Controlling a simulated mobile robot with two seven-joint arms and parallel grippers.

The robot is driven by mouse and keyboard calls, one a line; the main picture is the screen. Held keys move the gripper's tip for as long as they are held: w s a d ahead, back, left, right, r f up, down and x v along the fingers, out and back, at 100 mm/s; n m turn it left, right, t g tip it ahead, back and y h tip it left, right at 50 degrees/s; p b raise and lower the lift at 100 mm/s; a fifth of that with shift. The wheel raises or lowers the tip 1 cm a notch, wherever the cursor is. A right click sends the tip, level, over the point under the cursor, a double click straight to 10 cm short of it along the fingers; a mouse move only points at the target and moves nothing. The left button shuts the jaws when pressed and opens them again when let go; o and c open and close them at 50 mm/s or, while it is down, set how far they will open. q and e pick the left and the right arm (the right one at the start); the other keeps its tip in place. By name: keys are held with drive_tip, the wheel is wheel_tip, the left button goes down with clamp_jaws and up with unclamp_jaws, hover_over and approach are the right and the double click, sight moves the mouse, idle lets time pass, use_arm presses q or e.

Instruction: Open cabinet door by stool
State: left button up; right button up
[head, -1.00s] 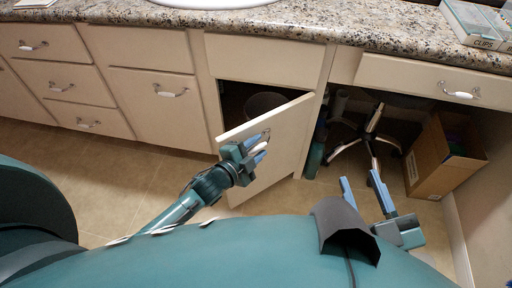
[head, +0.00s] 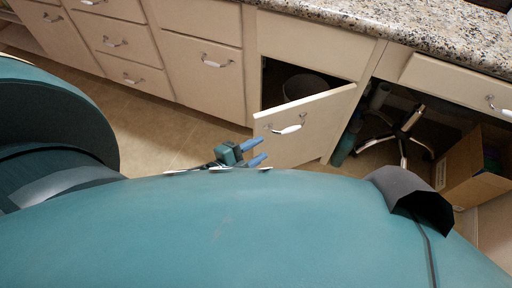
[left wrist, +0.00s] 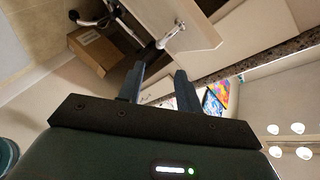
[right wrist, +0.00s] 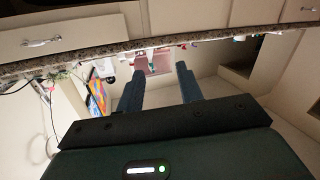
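The pale cabinet door (head: 305,129) left of the stool (head: 402,132) stands partly open in the head view, swung out from a dark opening. Its white-and-metal handle (head: 288,129) faces me near the free edge. My left gripper (head: 261,151) is open and empty, just below and left of the handle and apart from it. Its fingers also show apart in the left wrist view (left wrist: 158,82). My right gripper (right wrist: 160,85) is open and empty in the right wrist view and out of the head view.
A grey round bin (head: 305,86) stands inside the cabinet. A cardboard box (head: 475,174) is right of the stool under the counter (head: 400,30). Closed drawers (head: 122,72) line the left. Tiled floor (head: 165,128) is clear before them.

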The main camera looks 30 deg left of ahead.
use_arm(q)
drive_tip(key=shift+f+n, duration=0.2)
drive_tip(key=shift+n, duration=0.1)
drive_tip(key=shift+c, duration=1.3)
drive_tip(key=shift+a+f+n+h+b, duration=0.1)
drive_tip(key=shift+f+n+h+b, duration=0.2)
drive_tip(key=shift+n, duration=0.3)
drive_tip(key=shift+c, duration=0.7)
drive_tip(key=f+n, duration=0.1)
drive_tip(key=n, duration=0.1)
drive_tip(key=a+n+b, duration=0.1)
drive_tip(key=n, duration=0.2)
drive_tip(key=a+f+n+h, duration=0.1)
drive_tip(key=n, duration=0.2)
drive_tip(key=shift+s+a+f, duration=0.1)
drive_tip(key=shift+s+f, duration=0.05)
drive_tip(key=shift+f, duration=0.15)
clamp_jaws()
drive_tip(key=a+f+n+t+b, duration=0.25)
drive_tip(key=a+n, duration=0.95)
drive_tip(key=n, duration=0.8)
drive_tip(key=w+d+b, duration=0.3)
drive_tip(key=w+d, duration=0.4)
drive_tip(key=shift+w+y, duration=0.3)
use_arm(e)
drive_tip(key=shift+a+r+t+y, duration=0.1)
drive_tip(key=shift+a+t+y, duration=0.9)
drive_tip(key=shift+y, duration=0.4)
